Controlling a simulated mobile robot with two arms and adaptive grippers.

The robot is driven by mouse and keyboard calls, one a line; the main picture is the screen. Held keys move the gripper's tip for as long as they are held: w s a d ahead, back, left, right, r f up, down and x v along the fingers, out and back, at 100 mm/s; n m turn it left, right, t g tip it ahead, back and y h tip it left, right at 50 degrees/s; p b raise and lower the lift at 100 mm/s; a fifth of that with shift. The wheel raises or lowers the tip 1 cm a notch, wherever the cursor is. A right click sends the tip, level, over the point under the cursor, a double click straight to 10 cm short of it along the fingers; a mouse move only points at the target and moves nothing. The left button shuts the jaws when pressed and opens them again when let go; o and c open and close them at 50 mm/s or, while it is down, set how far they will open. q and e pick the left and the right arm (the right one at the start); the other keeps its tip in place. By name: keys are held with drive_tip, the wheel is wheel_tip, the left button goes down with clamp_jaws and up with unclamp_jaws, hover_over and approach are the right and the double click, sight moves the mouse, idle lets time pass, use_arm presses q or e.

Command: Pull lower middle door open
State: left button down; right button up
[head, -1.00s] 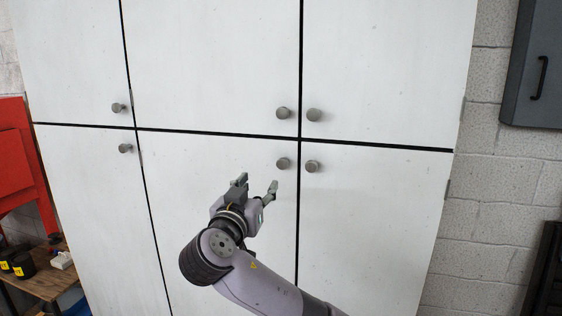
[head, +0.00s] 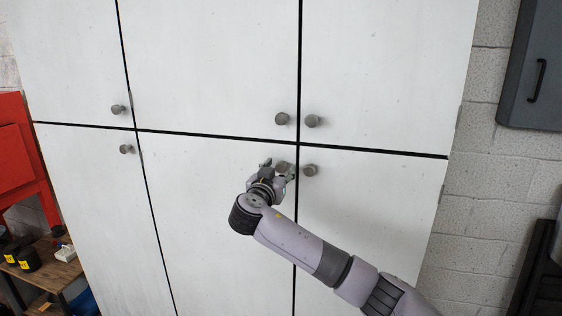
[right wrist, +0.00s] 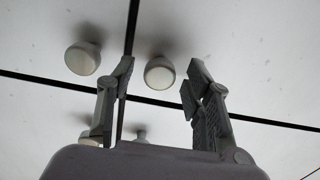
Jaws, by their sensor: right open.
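The lower middle door (head: 215,220) is a white cabinet panel, flush with its neighbours and closed. Its round grey knob (head: 283,167) is near the door's top right corner, partly hidden by my right gripper (head: 279,169) in the head view. In the right wrist view, which appears upside down, the knob (right wrist: 160,72) shows between the spread fingers (right wrist: 158,82), with no clear contact. My left gripper is out of view.
The lower right door's knob (head: 310,170) is close beside my right gripper. The upper middle knob (head: 282,119) and upper right knob (head: 312,121) are just above. A red cabinet (head: 22,165) and wooden bench (head: 42,278) stand at left.

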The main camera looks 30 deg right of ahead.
drive_tip(key=shift+x, duration=0.9)
clamp_jaws()
